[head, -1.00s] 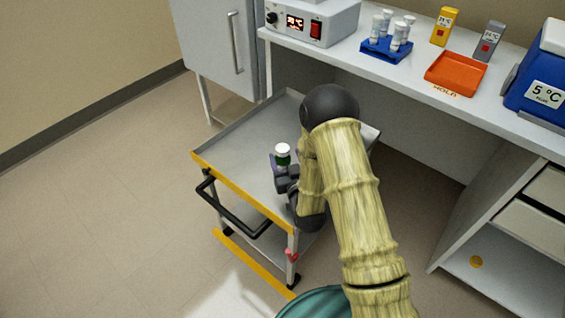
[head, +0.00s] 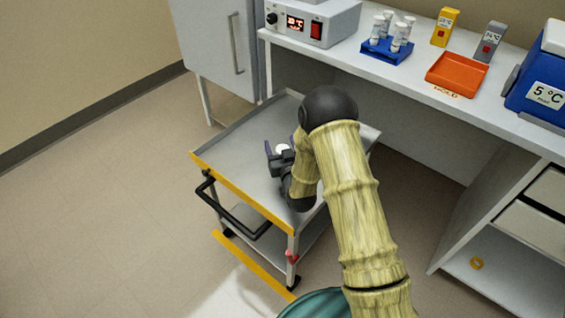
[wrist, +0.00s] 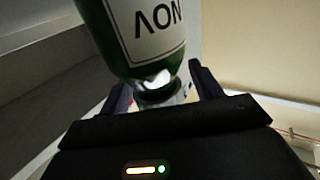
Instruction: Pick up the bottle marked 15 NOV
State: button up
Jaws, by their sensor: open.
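A green bottle with a white cap (head: 283,148) stands on the grey top of the cart; in the head view my gripper hides most of its body. In the wrist view the bottle (wrist: 112,50) fills the upper middle, and its white label (wrist: 150,28) shows the letters NOV upside down; any number is out of frame. My gripper (head: 281,147) is open, with one finger on each side of the bottle's cap end. In the wrist view the fingers (wrist: 160,82) flank the narrow end with gaps on both sides.
The cart (head: 235,145) has a yellow front edge and a black handle (head: 232,218). The bench behind it holds a blue rack of vials (head: 385,52), an orange tray (head: 455,75) and a blue box marked 5 °C (head: 520,85). The cart's left part is clear.

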dwell(0.4)
grip_shut()
jog(key=shift+r, duration=0.1)
notch_tip(320, 180, up, 10)
jog(key=shift+f+p, duration=0.1)
jog(key=shift+p, duration=0.75)
